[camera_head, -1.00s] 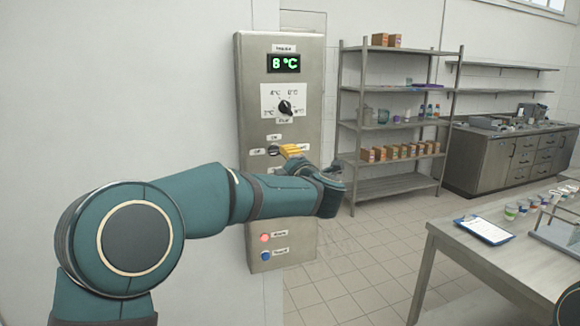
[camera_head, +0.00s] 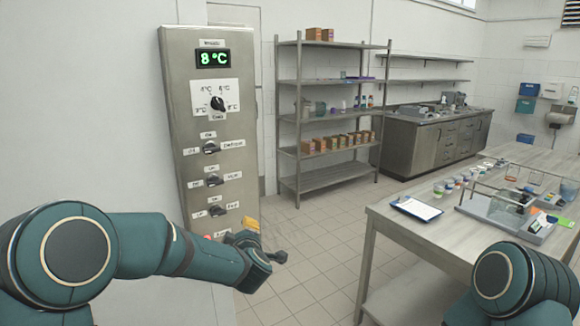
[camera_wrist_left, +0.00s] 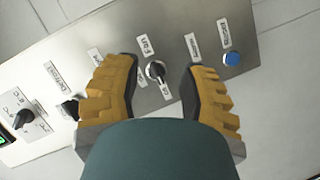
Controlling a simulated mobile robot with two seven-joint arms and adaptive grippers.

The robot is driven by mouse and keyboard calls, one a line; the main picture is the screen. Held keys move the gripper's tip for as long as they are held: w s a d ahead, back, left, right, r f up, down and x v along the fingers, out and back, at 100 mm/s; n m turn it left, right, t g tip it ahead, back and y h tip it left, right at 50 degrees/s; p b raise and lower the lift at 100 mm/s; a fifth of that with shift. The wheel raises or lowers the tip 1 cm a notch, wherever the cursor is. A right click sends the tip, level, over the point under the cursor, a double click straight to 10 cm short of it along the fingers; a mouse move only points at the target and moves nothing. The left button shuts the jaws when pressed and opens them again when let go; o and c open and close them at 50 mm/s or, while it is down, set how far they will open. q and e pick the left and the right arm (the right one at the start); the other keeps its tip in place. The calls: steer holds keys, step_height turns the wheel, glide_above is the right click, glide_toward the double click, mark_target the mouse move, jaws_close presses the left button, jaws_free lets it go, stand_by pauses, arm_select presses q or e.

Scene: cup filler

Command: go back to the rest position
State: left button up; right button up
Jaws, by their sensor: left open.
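My left arm reaches in from the left in the head view, in front of the steel control panel (camera_head: 176,110). My left gripper (camera_head: 252,226) has yellow fingers and is mostly hidden by my own wrist there. In the left wrist view the two fingers of the left gripper (camera_wrist_left: 162,68) are spread apart, with nothing held between them. The panel (camera_wrist_left: 160,25) lies beyond them, and a knob (camera_wrist_left: 156,71) labelled "Fan" shows in the gap. My right arm shows only its shoulder part at the bottom right of the head view. My right gripper is out of view.
The panel's display (camera_head: 212,58) reads 8 °C. A worktable (camera_head: 385,215) with a clipboard (camera_head: 416,208), small cups and a device stands at the right. A shelf rack (camera_head: 330,180) stands behind. Tiled floor lies free between panel and table.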

arm_select(q)
steer(key=s+d+f+m+g+h, duration=0.15)
steer(key=s+f+m+g, duration=0.35)
steer(key=f, duration=0.6)
steer(key=s+d+f+m+h, duration=0.1)
steer(key=s+f+m+h, duration=0.2)
steer(key=s+f, duration=0.55)
steer(key=s+f+m+g+h, duration=0.1)
steer(key=s+f+m+g, duration=0.1)
steer(key=s+f+g, duration=0.2)
steer(key=s+d+f+m+g+h, duration=0.1)
steer(key=s+f, duration=0.8)
steer(key=s, duration=0.9)
steer(key=m+g+h, duration=0.1)
steer(key=m+g, duration=0.1)
steer(key=g, duration=0.1)
steer(key=shift+s+d+f+m+g, duration=0.2)
steer(key=shift+s+f+m+g, duration=0.1)
steer(key=shift+f, duration=0.1)
steer(key=shift+w, duration=0.1)
